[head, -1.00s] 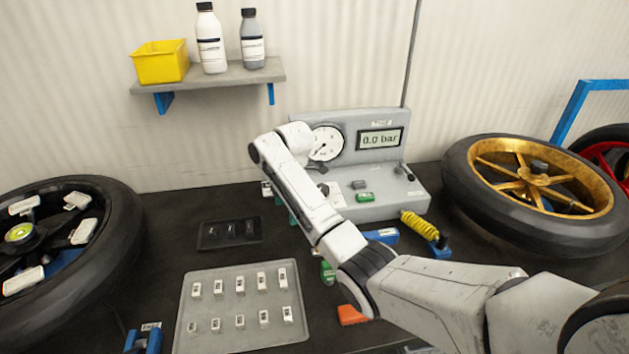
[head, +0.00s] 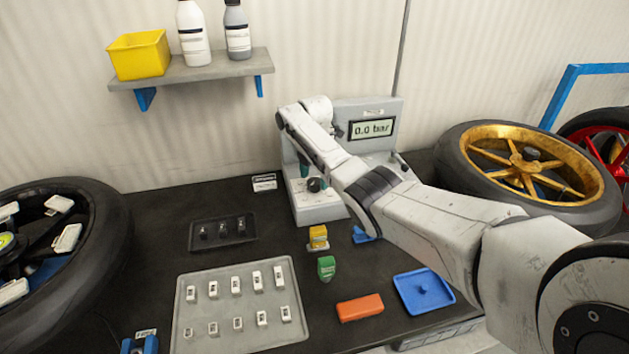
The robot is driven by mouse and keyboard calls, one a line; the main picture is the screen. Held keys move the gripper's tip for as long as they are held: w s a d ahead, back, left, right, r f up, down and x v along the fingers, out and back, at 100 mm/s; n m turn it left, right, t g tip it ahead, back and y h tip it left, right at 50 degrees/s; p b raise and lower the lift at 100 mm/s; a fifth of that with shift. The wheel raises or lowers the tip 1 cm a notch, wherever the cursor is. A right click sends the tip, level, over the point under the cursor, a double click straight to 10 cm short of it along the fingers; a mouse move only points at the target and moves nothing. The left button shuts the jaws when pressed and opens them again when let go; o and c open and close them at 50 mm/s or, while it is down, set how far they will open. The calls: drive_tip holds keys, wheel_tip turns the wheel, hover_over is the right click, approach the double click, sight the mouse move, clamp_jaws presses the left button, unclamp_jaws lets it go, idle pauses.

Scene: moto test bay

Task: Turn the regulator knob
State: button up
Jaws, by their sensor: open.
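The grey test unit (head: 322,214) stands against the back wall, with a display (head: 371,129) reading 0.0 bar. A black regulator knob (head: 315,185) shows on its sloping front, partly covered by my arm. My gripper (head: 310,176) is open, pointing down at the unit's front. I cannot tell whether a finger touches the knob. The round gauge is hidden behind my arm.
A grey tray of small white parts (head: 184,335) and a black tray (head: 222,241) lie left. An orange block (head: 360,308), a blue dish (head: 447,292) and a green item (head: 326,268) lie in front. Wheels (head: 535,165) flank the bench; a shelf (head: 205,72) hangs above.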

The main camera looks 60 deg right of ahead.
drive_tip(key=shift+f, duration=1.2)
drive_tip(key=shift+c, duration=0.3)
drive_tip(key=c, duration=1)
